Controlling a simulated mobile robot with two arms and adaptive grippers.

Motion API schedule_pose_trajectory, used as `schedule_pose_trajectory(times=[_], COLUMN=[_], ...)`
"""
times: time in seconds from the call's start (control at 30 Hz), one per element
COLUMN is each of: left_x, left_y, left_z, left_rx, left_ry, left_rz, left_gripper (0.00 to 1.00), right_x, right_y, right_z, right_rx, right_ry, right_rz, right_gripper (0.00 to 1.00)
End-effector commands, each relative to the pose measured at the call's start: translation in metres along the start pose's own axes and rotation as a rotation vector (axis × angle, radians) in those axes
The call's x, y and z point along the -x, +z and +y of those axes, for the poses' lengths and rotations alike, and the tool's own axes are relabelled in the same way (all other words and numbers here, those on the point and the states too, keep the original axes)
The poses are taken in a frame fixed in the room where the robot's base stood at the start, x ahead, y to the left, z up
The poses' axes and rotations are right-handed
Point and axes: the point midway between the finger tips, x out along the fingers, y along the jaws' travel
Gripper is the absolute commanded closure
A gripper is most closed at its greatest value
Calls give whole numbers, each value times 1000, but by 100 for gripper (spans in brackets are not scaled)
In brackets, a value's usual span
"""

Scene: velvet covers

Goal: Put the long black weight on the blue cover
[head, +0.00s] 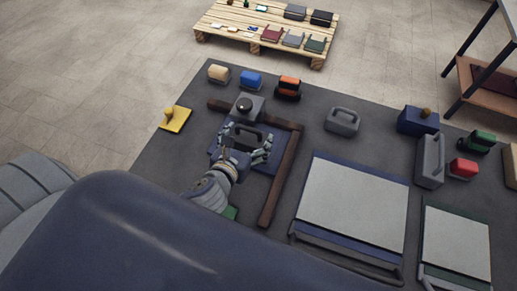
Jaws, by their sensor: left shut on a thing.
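My left gripper (246,150) is shut on the long black weight (246,134), with fingers on both sides of it. The weight has a handle on top and looks upright. It is over the blue cover (272,163), which shows around and below the gripper. I cannot tell whether the weight touches the cover. The hand and the weight hide much of the cover. My right gripper is not in view.
A brown L-shaped bar (285,180) borders the cover. A grey block with a black knob (248,106) stands just behind. A grey handled weight (342,121) and a large grey panel (355,200) are to the right. A yellow trowel-like piece (175,120) lies left.

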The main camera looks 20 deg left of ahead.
Motion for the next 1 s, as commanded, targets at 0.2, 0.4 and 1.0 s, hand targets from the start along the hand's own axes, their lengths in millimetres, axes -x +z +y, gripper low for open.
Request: schedule_pose_trajectory(times=[0.2,0.4,1.0], left_x=[-12,-19,-26], left_y=[8,-10,-32], left_z=[12,13,13], left_rx=[1,3,0], left_ry=[-3,-1,-1], left_rz=[-11,-7,2], left_gripper=[84,84,13], right_x=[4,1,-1], right_y=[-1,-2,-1], right_z=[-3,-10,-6], right_rx=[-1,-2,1], right_ry=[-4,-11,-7], right_rz=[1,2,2], right_gripper=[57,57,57])
